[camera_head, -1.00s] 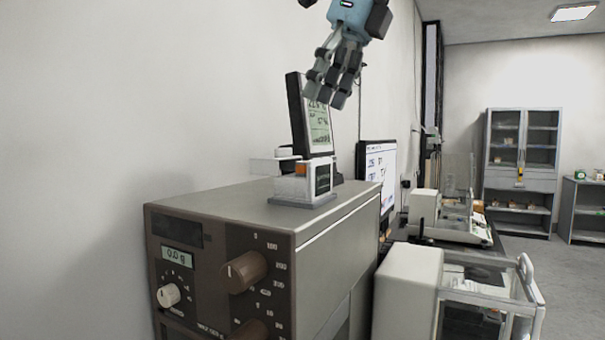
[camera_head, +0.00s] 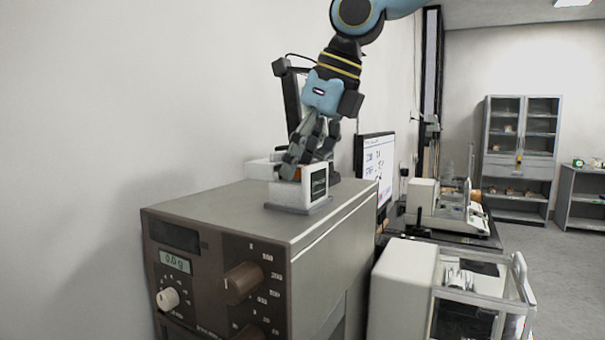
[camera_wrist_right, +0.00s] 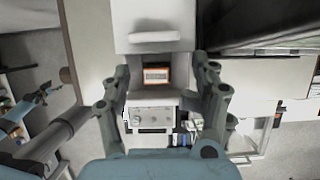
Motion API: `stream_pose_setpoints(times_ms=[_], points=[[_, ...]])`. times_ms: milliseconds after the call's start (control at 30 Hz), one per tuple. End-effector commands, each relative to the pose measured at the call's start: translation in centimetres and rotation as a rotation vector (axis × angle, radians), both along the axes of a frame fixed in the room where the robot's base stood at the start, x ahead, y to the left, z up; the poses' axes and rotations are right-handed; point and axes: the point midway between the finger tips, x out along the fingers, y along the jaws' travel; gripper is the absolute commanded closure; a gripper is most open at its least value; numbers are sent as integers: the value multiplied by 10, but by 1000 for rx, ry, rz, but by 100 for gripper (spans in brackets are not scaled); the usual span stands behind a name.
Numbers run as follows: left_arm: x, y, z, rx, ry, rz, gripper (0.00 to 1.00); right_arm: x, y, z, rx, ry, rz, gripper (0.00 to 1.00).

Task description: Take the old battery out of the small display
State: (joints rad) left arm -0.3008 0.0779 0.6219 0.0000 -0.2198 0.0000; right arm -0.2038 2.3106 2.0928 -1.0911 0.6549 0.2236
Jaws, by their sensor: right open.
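The small display (camera_head: 314,184) is a white box on a grey base on top of the brown instrument. A white cover part (camera_head: 262,169) juts out on its left side; in the right wrist view it is a white panel (camera_wrist_right: 153,22) with a rounded grip. The old battery (camera_wrist_right: 157,75), orange with a pale label, lies in the opening beyond this panel. My right gripper (camera_head: 305,163) is open, its fingers coming down over the display; in the wrist view its fingers (camera_wrist_right: 161,76) stand either side of the battery. A blue-and-grey part, apparently my left gripper (camera_wrist_right: 32,104), shows small.
The brown instrument (camera_head: 215,218) with knobs bears the display near the wall. A dark-framed screen stands close behind my right gripper. A monitor (camera_head: 380,160), a white balance (camera_head: 405,285) with a glass chamber and a cabinet (camera_head: 520,155) are to the right.

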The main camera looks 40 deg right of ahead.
Motion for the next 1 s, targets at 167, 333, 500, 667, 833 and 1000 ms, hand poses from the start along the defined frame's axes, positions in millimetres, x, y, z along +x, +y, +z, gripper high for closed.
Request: stream_pose_setpoints(times_ms=[167, 333, 500, 667, 833, 1000], points=[[1, 0, -1, 0, -1, 0, 35, -2, 2, -4, 5, 9, 2, 48], [1, 1, -1, 1, 0, 0, 35, -2, 2, -3, 4, 7, 1, 61], [0, 2, -1, 2, 1, -1, 35, -3, 2, -4, 4, 9, 3, 83], [0, 1, -1, 1, 1, -1, 35, -2, 2, -3, 3, 7, 2, 100], [0, 3, -1, 4, 2, 0, 35, -1, 1, -2, 2, 4, 1, 100], [0, 3, -2, 4, 2, 0, 35, 0, 0, 1, -1, 2, 1, 100]])
